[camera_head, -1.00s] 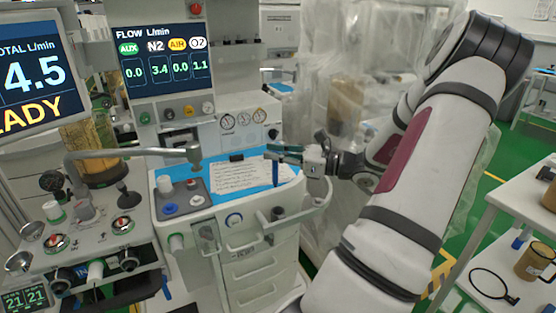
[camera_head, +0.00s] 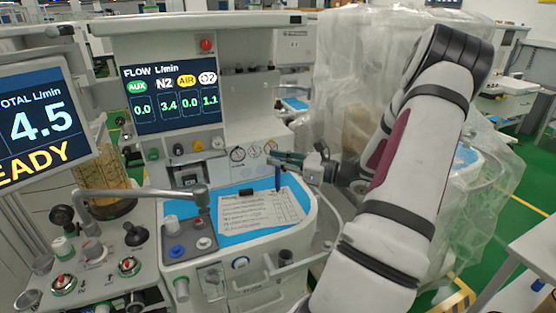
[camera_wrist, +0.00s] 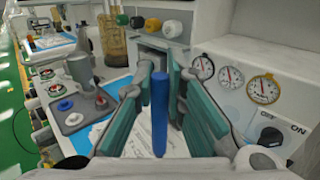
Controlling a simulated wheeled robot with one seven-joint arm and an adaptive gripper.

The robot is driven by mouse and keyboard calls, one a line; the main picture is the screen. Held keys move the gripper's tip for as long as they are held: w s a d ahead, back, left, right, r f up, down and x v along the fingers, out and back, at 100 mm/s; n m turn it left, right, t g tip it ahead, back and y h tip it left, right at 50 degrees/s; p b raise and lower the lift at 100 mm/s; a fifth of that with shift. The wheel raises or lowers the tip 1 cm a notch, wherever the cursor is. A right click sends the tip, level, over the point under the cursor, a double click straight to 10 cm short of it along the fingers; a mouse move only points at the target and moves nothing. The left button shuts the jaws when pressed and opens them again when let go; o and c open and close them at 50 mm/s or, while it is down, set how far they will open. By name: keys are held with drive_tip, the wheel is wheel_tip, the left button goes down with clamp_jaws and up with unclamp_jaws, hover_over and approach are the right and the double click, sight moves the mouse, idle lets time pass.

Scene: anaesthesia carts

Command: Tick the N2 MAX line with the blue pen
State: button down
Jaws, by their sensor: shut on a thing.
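The blue pen (camera_wrist: 160,115) stands upright between the teal finger pads of my gripper (camera_wrist: 160,90) in the wrist view. In the head view my gripper (camera_head: 288,160) is shut on the pen (camera_head: 278,178), which points down over the upper right part of the printed sheet (camera_head: 245,215). I cannot tell whether the tip touches the paper. The sheet lies on the blue cart top with a black clip (camera_head: 246,193) at its upper edge. Its lines are too small to read, so the N2 MAX line cannot be picked out.
A flow screen (camera_head: 170,95) showing N2 3.4 stands behind the sheet. Round gauges (camera_head: 254,153) are on the panel behind my gripper. A jointed metal arm (camera_head: 150,192) and a knob panel (camera_head: 188,240) lie left of the sheet. Plastic-draped equipment (camera_head: 350,70) stands behind my arm.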

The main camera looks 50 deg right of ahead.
sight(278, 187)
drive_tip(key=shift+f+b, duration=2.3)
drive_tip(key=shift+f, duration=0.8)
drive_tip(key=shift+f, duration=0.6)
drive_tip(key=shift+s+d+p, duration=0.35)
drive_tip(key=shift+p, duration=0.1)
idle(0.8)
drive_tip(key=shift+r, duration=0.15)
wheel_tip(278, 187, up, 7)
drive_tip(key=p, duration=0.5)
idle(0.5)
idle(0.4)
